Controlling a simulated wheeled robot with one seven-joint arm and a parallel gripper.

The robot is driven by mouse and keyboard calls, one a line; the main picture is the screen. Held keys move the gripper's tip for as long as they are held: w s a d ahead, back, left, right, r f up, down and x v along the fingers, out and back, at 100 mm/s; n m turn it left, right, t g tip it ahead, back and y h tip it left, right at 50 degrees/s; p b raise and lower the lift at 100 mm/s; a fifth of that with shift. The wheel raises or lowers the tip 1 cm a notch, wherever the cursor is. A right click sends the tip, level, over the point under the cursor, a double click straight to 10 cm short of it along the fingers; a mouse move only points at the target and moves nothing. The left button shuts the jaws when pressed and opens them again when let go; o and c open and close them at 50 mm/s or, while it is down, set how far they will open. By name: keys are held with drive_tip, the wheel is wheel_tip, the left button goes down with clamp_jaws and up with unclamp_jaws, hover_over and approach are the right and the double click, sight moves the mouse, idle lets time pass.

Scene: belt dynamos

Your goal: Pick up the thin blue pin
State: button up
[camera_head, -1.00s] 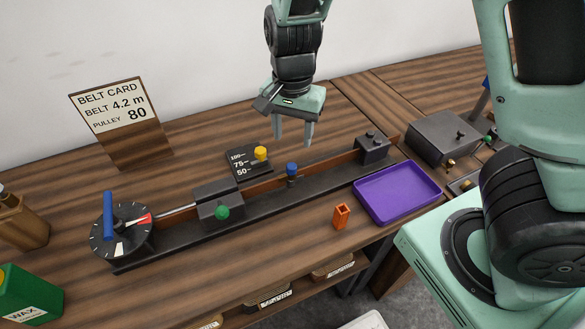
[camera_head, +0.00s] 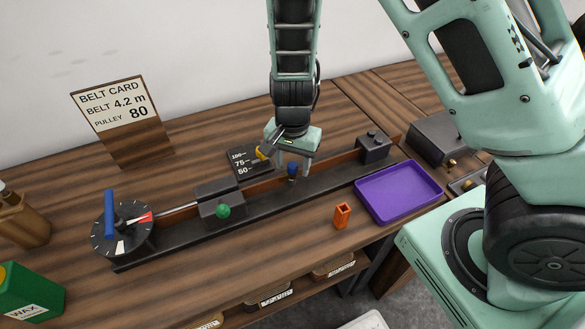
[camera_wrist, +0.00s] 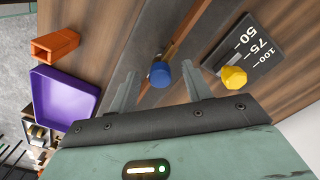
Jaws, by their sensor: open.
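The thin blue pin (camera_head: 292,171) stands upright on the dark rail (camera_head: 255,200), its blue head towards me. In the wrist view its blue head (camera_wrist: 161,73) lies between the two finger tips, nearer the left finger. My gripper (camera_head: 292,168) is open and empty, with its fingers one on each side of the pin; no contact shows. In the wrist view my gripper (camera_wrist: 160,82) has a clear gap on both sides of the head. The pin's lower part is mostly hidden by its head there.
A yellow knob (camera_wrist: 233,78) on the 50-75-100 scale plate (camera_wrist: 255,45) stands close by my right finger in the wrist view. A purple tray (camera_head: 428,183) and an orange hollow block (camera_head: 342,215) are at the right front. A green knob (camera_head: 223,211) is on the left block.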

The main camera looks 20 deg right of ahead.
sight(293, 165)
clamp_jaws()
wheel_tip(293, 165, up, 10)
drive_tip(key=shift+p, duration=0.3)
idle(0.5)
